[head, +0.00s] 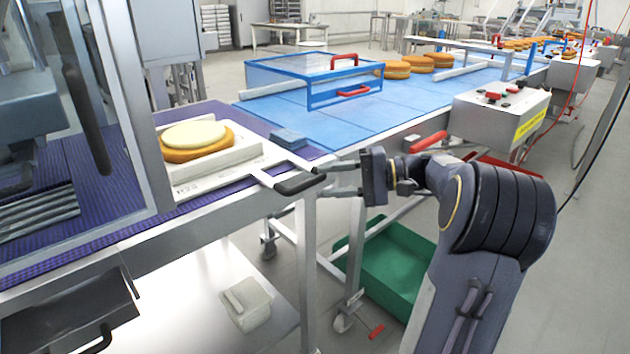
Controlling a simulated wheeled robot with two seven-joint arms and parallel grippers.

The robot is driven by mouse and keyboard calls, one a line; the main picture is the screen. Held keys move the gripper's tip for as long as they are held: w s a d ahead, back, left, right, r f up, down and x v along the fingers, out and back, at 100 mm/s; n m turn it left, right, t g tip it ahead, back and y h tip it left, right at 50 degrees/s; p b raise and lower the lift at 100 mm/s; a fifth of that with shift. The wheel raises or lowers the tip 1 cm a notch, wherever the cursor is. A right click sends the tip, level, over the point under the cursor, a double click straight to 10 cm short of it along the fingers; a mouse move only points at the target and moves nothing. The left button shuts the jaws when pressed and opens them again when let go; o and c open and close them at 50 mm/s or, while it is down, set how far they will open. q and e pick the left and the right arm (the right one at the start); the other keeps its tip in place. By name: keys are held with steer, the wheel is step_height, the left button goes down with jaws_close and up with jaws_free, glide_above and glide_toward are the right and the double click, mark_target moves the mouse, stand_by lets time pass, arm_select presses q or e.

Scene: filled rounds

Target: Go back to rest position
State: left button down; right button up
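My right gripper (325,180) reaches in from the right at the end of my dark grey arm. Its two thin fingers are apart, with a gap between them. They point left at the black handle (300,184) of a white tray (190,187). The fingertips are close to the handle's right end; I cannot tell whether they touch it. The tray lies on the purple belt (85,165) and holds a golden round (190,155) with a pale round (195,134) on top. I cannot make out my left gripper.
A blue belt (400,105) runs to the back right with a clear blue-framed cover (315,80) and several filled rounds. A control box (500,115) with red buttons stands beside it. A green crate (385,265) is on the floor below. A machine frame (140,110) stands at left.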

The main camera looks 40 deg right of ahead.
steer(key=v, duration=0.2)
steer(key=shift+s+d, duration=0.15)
steer(key=shift+d, duration=0.1)
steer(key=shift+a, duration=0.1)
steer(key=s+a+f+n+g+h, duration=0.1)
steer(key=s+a+f+g, duration=0.2)
steer(key=a, duration=0.4)
steer(key=s+a+f+n+g+h, duration=0.1)
steer(key=s+a+f+n+h, duration=0.1)
steer(key=s+a, duration=0.35)
steer(key=s+a+f+n+g+h, duration=0.1)
steer(key=s+a+f+g, duration=0.15)
steer(key=a, duration=0.55)
steer(key=s+a+f+n+h, duration=0.4)
steer(key=s+f, duration=0.2)
steer(key=f, duration=0.1)
step_height(320, 180, up, 20)
steer(key=p, duration=2)
steer(key=shift+s+d+n+t, duration=0.15)
steer(key=shift+d+n+t, duration=0.15)
steer(key=shift+t, duration=0.15)
steer(key=shift+f, duration=0.2)
